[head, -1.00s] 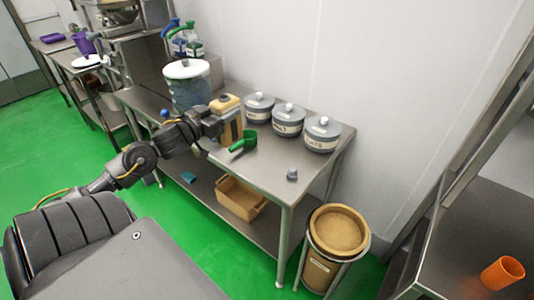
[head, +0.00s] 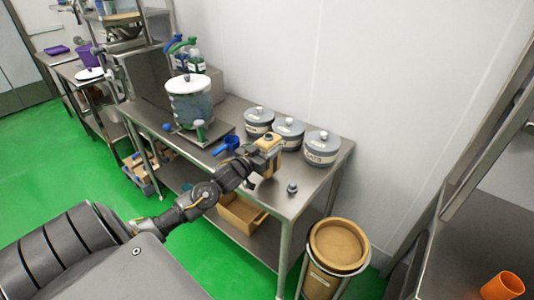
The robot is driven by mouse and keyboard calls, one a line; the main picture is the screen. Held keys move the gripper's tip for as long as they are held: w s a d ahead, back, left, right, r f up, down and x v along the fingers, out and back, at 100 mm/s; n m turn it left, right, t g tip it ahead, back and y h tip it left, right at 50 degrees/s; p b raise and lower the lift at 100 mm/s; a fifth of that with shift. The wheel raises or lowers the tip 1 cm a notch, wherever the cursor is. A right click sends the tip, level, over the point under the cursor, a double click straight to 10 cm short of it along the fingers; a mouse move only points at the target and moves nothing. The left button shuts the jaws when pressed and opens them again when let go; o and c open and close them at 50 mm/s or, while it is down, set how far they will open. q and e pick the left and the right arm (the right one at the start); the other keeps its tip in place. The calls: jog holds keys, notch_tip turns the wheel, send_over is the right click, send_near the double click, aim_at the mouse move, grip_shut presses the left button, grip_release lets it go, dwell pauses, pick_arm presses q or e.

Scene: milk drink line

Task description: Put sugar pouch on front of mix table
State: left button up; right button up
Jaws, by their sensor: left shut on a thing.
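The tan sugar pouch (head: 269,143) with a dark-topped spout is held upright in my left gripper (head: 256,158), which is shut on it. Pouch and gripper are over the steel mix table (head: 310,176), in front of the lidded grey canisters. I cannot tell whether the pouch's base touches the tabletop, as the gripper hides part of it. My right gripper is not in view.
Grey canisters (head: 323,150) line the table's back. A large white-lidded container (head: 190,98) and a blue scoop (head: 228,146) are to the left. A small grey object (head: 292,188) sits near the front right. A round brown bin (head: 339,245) stands beyond the right end.

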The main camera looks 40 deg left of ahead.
pick_arm(q)
notch_tip(320, 180, down, 2)
jog(key=shift+f+p, duration=0.15)
jog(key=shift+p, duration=0.15)
jog(key=shift+s+f, duration=0.1)
jog(key=shift+f, duration=0.1)
jog(key=o, duration=1.4)
jog(key=shift+s+d+b, duration=0.1)
jog(key=shift+s+b, duration=1)
jog(key=shift+s, duration=4.9)
